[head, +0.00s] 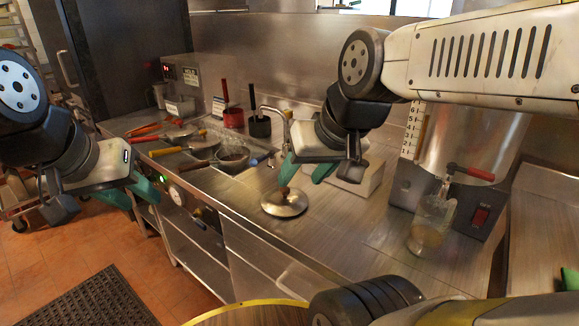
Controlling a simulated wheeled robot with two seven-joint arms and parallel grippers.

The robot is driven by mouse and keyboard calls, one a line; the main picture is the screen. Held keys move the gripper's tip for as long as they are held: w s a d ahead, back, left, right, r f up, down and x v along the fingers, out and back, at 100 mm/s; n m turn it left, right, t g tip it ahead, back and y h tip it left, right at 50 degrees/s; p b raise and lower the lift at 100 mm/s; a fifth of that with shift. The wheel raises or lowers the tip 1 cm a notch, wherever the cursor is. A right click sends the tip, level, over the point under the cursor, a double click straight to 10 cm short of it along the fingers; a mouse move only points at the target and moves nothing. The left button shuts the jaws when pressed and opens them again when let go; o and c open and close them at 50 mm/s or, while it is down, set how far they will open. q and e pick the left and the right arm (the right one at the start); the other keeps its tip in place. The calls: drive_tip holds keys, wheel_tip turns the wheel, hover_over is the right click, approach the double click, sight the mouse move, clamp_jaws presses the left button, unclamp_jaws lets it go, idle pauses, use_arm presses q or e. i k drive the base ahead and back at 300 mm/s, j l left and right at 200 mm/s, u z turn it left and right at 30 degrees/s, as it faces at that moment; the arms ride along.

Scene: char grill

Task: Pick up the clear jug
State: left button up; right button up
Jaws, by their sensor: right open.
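The clear jug (432,216) stands upright on the steel counter at the right, in front of a large steel dispenser. It has some brownish contents low inside. My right gripper (304,172) is open and empty, with teal fingers pointing down. It is above the counter, well to the left of the jug and apart from it. My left gripper (132,192) is at the left, beyond the counter's front edge and over the floor. Its teal fingers look spread, with nothing between them.
A round metal lid (284,203) lies on the counter just below my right gripper. The dispenser (478,140) has a red-handled tap close above the jug. Pans with ladles (215,155) are set in the counter at the back left. Bare counter (350,225) lies between lid and jug.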

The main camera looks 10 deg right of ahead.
sight(433, 217)
drive_tip(key=j+z, duration=0.1)
drive_tip(key=z, duration=2.3)
drive_tip(key=i+j, duration=0.05)
drive_tip(key=j, duration=0.05)
